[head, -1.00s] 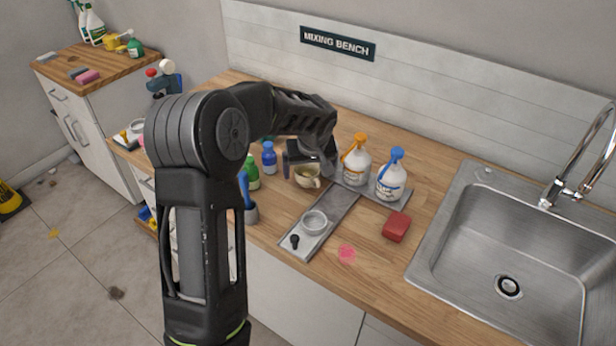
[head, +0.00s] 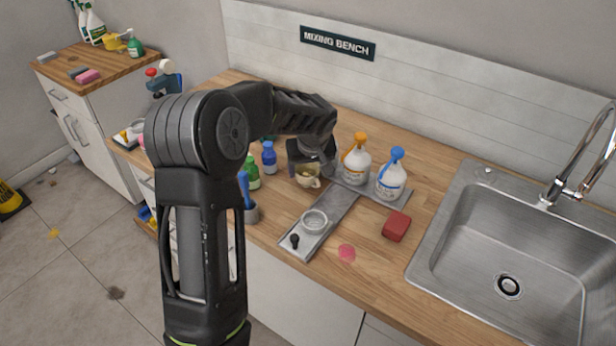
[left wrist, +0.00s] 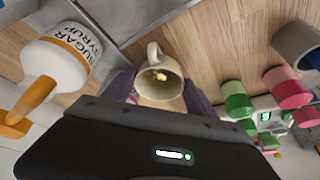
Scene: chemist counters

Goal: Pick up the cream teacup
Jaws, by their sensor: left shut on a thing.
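The cream teacup (head: 308,177) stands on the wooden counter, left of the orange-capped bottle, with its handle toward the right in the head view. My left gripper (head: 308,165) reaches down over it from behind. In the left wrist view the teacup (left wrist: 160,82) is between the two fingers of my left gripper (left wrist: 158,90), which are closed against its sides. Something small and pale lies inside the cup. The cup looks upright and I cannot tell any gap under it. My right gripper is not in view.
A sugar syrup bottle (left wrist: 62,60) with an orange cap is close beside the cup; a blue-capped bottle (head: 391,178) stands further right. Blue (head: 269,157) and green (head: 251,172) bottles stand left. The sink (head: 510,250) is at right.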

